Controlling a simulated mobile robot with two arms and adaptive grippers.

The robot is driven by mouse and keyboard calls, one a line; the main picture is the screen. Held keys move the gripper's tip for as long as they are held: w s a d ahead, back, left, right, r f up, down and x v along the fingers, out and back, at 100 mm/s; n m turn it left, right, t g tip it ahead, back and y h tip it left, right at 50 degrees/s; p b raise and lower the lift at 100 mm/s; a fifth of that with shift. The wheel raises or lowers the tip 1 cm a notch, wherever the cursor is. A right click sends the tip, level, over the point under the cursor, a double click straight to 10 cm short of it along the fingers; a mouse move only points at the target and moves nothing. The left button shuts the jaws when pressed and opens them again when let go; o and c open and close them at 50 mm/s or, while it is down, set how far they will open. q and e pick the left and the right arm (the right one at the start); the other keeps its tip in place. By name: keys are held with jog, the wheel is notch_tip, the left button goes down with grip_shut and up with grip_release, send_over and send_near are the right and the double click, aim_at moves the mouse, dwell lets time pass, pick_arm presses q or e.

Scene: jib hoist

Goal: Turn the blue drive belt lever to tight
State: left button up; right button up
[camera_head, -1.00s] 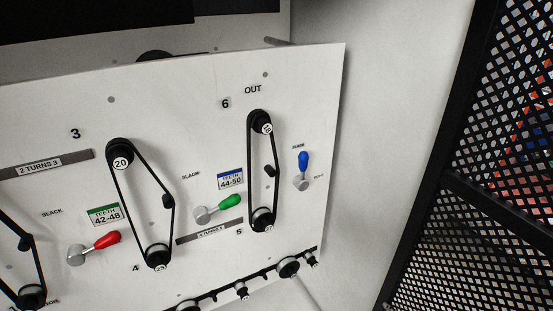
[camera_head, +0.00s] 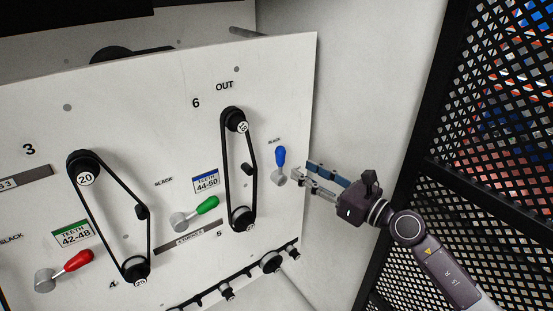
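The blue lever (camera_head: 280,157) sits near the right edge of the white panel. Its blue handle points up, towards a small label that reads like "SLACK", from a grey hub (camera_head: 278,178). The drive belt (camera_head: 226,170) beside it runs round an upper and a lower pulley, with a small black roller (camera_head: 248,169) at its right side. My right gripper (camera_head: 305,173) reaches in from the right. Its two fingers look apart and empty, with the tips just right of the hub; I cannot tell whether they touch it. My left gripper is not in view.
A green lever (camera_head: 203,206) and a red lever (camera_head: 75,261) are further left on the panel (camera_head: 150,100). Small black pulleys (camera_head: 271,262) line its lower edge. A black mesh screen (camera_head: 490,150) stands at the right, behind my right arm.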

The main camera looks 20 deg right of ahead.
aim_at(280, 165)
jog(key=p+x, duration=0.2)
jog(key=x, duration=0.5)
jog(key=shift+w+a+n, duration=0.25)
jog(key=shift+a+n, duration=0.05)
jog(key=shift+n, duration=0.1)
grip_shut()
